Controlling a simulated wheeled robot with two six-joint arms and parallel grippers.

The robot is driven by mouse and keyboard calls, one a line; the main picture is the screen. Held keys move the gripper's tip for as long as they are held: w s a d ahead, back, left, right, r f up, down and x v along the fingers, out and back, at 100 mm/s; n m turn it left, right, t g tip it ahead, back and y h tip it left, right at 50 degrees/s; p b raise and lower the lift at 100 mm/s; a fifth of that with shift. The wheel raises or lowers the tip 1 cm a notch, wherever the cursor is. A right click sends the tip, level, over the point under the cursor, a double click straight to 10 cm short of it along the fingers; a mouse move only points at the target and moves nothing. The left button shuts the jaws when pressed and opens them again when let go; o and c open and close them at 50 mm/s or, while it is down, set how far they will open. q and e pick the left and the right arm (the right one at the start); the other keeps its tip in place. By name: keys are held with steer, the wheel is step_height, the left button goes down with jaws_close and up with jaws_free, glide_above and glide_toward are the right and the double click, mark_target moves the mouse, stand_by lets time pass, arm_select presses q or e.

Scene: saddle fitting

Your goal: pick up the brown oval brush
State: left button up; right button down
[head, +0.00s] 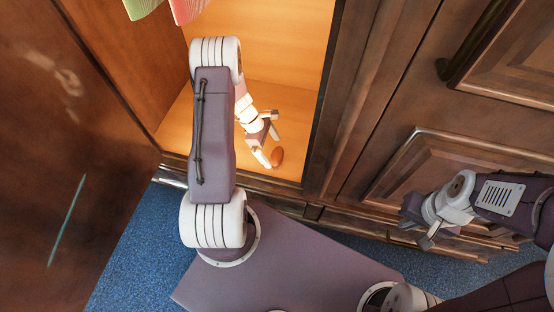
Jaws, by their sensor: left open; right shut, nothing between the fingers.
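The brown oval brush (277,156) lies on the lit wooden floor inside the open cabinet, near its front right. My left gripper (269,142) reaches into the cabinet and is open, with a finger close beside the brush. I cannot tell whether it touches the brush. My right gripper (425,240) is shut and empty in front of the closed cabinet door on the right.
The open cabinet (290,100) has a frame post on its right. A dark door (70,150) stands open at left. A green item (140,6) and a pink item (188,9) hang at the top. Blue carpet (130,270) covers the floor.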

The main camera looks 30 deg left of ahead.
mark_target(277, 155)
arm_select(q)
steer(key=b+x, duration=0.1)
steer(key=x, duration=0.1)
steer(key=b+x, duration=0.2)
steer(key=x, duration=0.1)
steer(key=shift+d+r, duration=0.15)
steer(key=shift+d, duration=0.05)
steer(key=shift+w+r, duration=0.1)
steer(key=shift+r, duration=0.1)
steer(key=c, duration=1.4)
step_height(277, 155, up, 9)
steer(key=p, duration=0.6)
steer(key=shift+r, duration=0.2)
steer(key=shift+c, duration=0.2)
steer(key=shift+r, duration=0.3)
